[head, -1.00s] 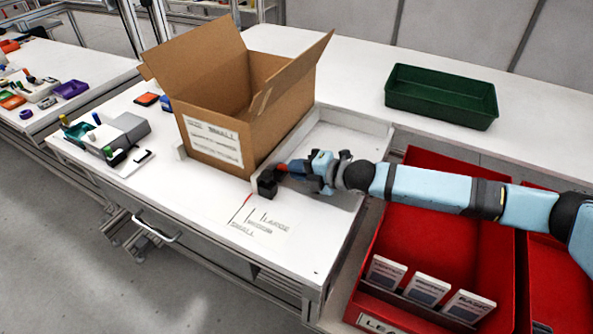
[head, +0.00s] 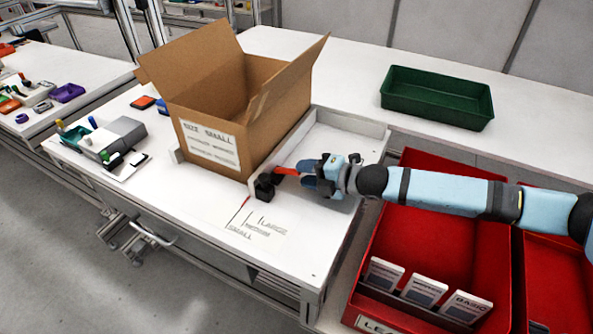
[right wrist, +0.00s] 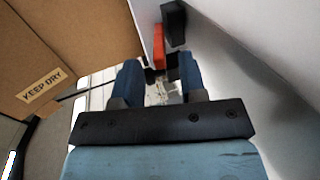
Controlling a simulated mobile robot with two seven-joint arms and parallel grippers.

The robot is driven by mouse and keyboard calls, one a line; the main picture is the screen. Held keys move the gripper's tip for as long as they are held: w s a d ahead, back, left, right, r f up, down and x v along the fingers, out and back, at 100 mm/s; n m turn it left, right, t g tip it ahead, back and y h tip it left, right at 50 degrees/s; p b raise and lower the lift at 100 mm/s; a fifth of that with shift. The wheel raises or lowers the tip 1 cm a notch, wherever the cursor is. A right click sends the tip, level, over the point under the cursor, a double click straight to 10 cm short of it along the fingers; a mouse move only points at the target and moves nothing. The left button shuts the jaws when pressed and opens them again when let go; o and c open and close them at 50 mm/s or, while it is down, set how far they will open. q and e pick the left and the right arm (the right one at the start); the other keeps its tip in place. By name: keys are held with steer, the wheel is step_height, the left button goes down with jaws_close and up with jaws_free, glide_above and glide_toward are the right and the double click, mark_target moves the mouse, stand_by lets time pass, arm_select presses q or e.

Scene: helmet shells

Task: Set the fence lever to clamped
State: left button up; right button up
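The fence lever (head: 286,171) is a short red bar on a black block (head: 265,187) at the near end of the white fence, by the box's front right corner. The bar points right, towards my right gripper (head: 306,173). In the right wrist view the red lever (right wrist: 158,47) and black block (right wrist: 174,22) are just ahead of my right gripper (right wrist: 158,70). Its blue fingers are apart, with the lever's near end in line with the gap. I cannot tell whether they touch it. My left gripper is not in view.
An open cardboard box (head: 209,146) stands left of the fence (head: 300,134). Red bins (head: 436,232) are at the lower right, and a green tray (head: 437,97) is behind. Size lines are printed on the bare table front (head: 255,228).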

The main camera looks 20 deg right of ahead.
steer(key=v, duration=1)
steer(key=shift+s+d+p, duration=0.1)
steer(key=shift+p, duration=0.25)
steer(key=shift+o, duration=0.4)
